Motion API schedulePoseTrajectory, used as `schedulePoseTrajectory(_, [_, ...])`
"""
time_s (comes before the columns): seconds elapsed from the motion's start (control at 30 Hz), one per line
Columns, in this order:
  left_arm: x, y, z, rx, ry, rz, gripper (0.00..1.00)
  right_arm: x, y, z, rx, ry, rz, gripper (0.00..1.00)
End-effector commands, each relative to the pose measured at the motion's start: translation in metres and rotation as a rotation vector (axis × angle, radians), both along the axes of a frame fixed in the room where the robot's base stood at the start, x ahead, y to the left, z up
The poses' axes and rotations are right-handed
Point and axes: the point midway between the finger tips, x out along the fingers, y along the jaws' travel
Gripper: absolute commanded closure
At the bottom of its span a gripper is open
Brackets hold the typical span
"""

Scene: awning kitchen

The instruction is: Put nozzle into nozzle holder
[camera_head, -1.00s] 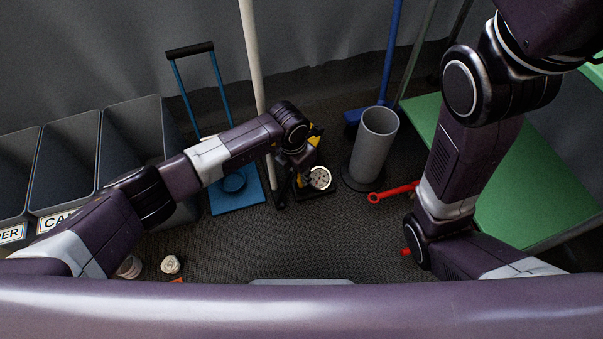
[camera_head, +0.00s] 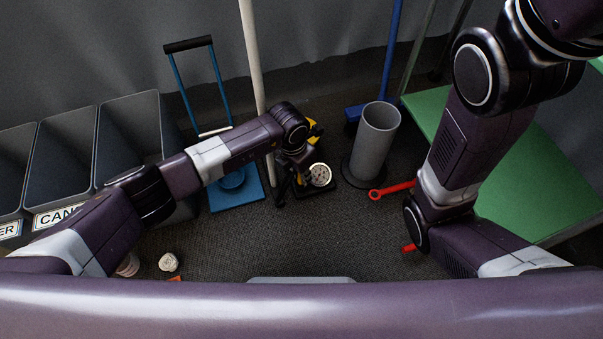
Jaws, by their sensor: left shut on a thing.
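My left gripper (camera_head: 285,183) reaches down beside a small floor pump with a round white gauge (camera_head: 320,175) and a yellow part (camera_head: 315,130). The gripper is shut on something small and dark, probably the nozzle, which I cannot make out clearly. The wrist covers part of the pump, and I cannot pick out the nozzle holder. My right arm stands at the right, but its gripper is not in view.
A grey cylinder (camera_head: 374,140) stands right of the pump, with a red tool (camera_head: 391,188) near its foot. A blue dustpan (camera_head: 237,195) and a pale pole (camera_head: 252,55) are close on the left. Grey bins (camera_head: 130,130) stand left, a green bench (camera_head: 530,185) right.

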Motion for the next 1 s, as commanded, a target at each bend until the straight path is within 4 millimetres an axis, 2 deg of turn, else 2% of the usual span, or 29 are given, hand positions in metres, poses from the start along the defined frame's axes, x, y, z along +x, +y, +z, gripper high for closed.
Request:
schedulePoseTrajectory(0.33, [0.0001,-0.0001,-0.0007,0.0,0.0,0.0,1.0,-0.0055,-0.0004,0.0015,0.001,-0.016,0.001,0.6])
schedulePoseTrajectory(0.37, [0.0001,-0.0001,-0.0007,0.0,0.0,0.0,0.8,-0.0055,-0.0004,0.0015,0.001,-0.016,0.001,0.6])
schedulePoseTrajectory(0.5, [0.0002,-0.0002,-0.0008,0.0,0.0,0.0,0.64,-0.0055,-0.0004,0.0014,0.001,-0.016,0.001,0.6])
schedulePoseTrajectory(0.73, [0.0,0.0,-0.001,0.0,0.0,0.0,0.62,-0.0039,-0.0004,0.0006,0.002,-0.012,0.002,0.6])
schedulePoseTrajectory(0.87, [-0.0001,0.0,-0.001,0.0,0.0,0.0,0.47,-0.0024,-0.0004,-0.0001,0.002,-0.007,0.001,0.6])
schedulePoseTrajectory(1.0, [0.0,0.0,-0.001,0.0,0.0,0.0,0.45,-0.0012,-0.0004,-0.0006,0.001,-0.002,0.002,0.6])
